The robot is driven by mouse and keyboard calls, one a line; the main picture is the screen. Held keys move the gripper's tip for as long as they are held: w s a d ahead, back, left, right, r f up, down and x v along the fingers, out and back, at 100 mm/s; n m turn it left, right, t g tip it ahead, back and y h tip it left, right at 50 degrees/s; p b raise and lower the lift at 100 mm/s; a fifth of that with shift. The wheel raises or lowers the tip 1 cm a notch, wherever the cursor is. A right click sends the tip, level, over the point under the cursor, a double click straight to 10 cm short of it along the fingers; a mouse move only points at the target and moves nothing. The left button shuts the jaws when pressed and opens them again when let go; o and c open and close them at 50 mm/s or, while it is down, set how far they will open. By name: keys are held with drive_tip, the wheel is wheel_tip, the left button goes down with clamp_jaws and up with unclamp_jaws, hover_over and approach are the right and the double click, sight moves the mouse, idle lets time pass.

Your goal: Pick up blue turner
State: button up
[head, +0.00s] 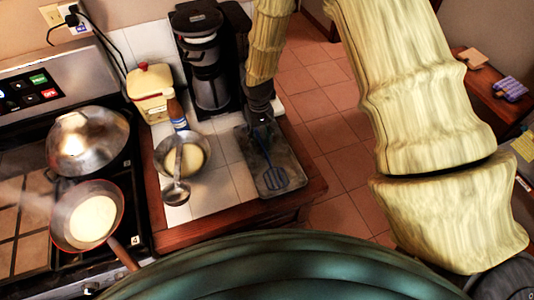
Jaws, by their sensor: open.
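The blue turner (270,178) lies on a dark grey tray (292,158) on the right part of the white tiled counter. Its slotted head points toward the front edge of the counter and its handle runs back toward the coffee maker. My gripper (260,118) is above the tray's far end, at the handle end of the turner. It is open. Its dark fingers look small here and hide the end of the handle. I cannot tell whether they touch the handle or stay above it.
A bowl of batter (196,157) with a ladle (176,190) stands left of the tray. A coffee maker (207,70), a cream canister (151,92) and a bottle (176,112) are behind. A pan (92,220) and a domed lid (87,140) sit on the stove. Open floor lies right.

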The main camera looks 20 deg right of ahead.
drive_tip(key=shift+f, duration=0.1)
drive_tip(key=shift+c, duration=0.4)
clamp_jaws()
drive_tip(key=shift+r+b, duration=1.1)
drive_tip(key=shift+r, duration=0.35)
drive_tip(key=shift+s+a+r+b, duration=0.1)
drive_tip(key=shift+s+r+b, duration=0.1)
drive_tip(key=shift+s+b, duration=0.1)
drive_tip(key=r+b, duration=0.2)
drive_tip(key=b, duration=0.3)
hover_over(268, 180)
drive_tip(key=shift+f, duration=0.15)
